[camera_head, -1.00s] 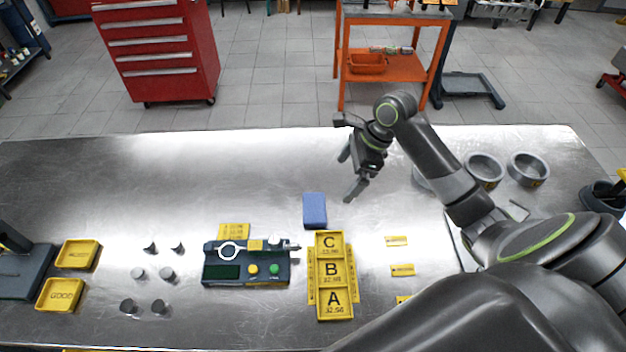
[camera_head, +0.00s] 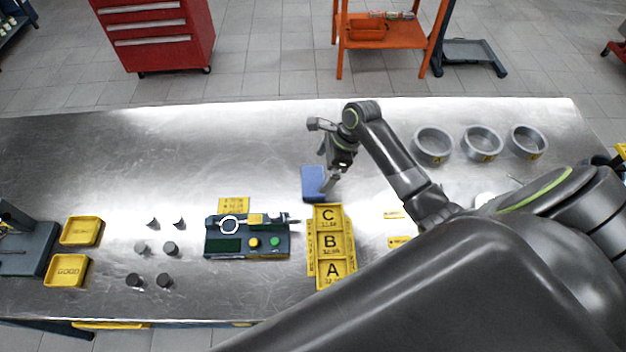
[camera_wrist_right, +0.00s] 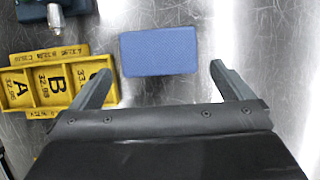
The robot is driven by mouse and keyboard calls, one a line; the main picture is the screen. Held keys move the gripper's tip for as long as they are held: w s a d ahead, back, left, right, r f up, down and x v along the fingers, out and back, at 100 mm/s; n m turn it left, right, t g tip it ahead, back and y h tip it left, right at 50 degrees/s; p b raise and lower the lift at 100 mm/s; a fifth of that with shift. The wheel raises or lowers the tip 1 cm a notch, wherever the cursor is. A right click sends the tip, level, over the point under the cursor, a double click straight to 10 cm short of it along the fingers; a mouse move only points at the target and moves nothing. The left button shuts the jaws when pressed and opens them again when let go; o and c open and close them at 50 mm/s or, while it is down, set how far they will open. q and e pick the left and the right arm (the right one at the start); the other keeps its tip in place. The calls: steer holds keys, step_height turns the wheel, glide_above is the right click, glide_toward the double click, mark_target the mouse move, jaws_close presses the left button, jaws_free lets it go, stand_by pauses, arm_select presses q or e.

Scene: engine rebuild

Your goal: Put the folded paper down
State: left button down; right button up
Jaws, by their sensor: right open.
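The folded paper, a small blue rectangular pad (camera_head: 313,181), lies flat on the metal table just behind the yellow A-B-C tray. It also shows whole in the right wrist view (camera_wrist_right: 158,51). My right gripper (camera_head: 329,172) is above the table at the blue pad's right side, overlapping its edge in the head view. In the right wrist view its two fingers (camera_wrist_right: 160,85) are spread apart with nothing between them, and the pad lies ahead of the fingertips. My left gripper is not in view.
The yellow tray (camera_head: 329,239) is close in front of the pad. A measuring device (camera_head: 246,245) stands left of it, with several small grey cylinders further left. Grey rings (camera_head: 433,146) stand at the back right. The table's back left is clear.

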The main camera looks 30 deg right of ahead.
mark_target(313, 180)
steer(key=p+x, duration=0.1)
steer(key=x, duration=0.3)
steer(key=shift+a+f+p, duration=0.3)
steer(key=shift+a+p, duration=0.05)
steer(key=shift+w+a+f, duration=0.1)
steer(key=shift+f, duration=0.25)
steer(key=c, duration=0.7)
steer(key=shift+r, duration=0.1)
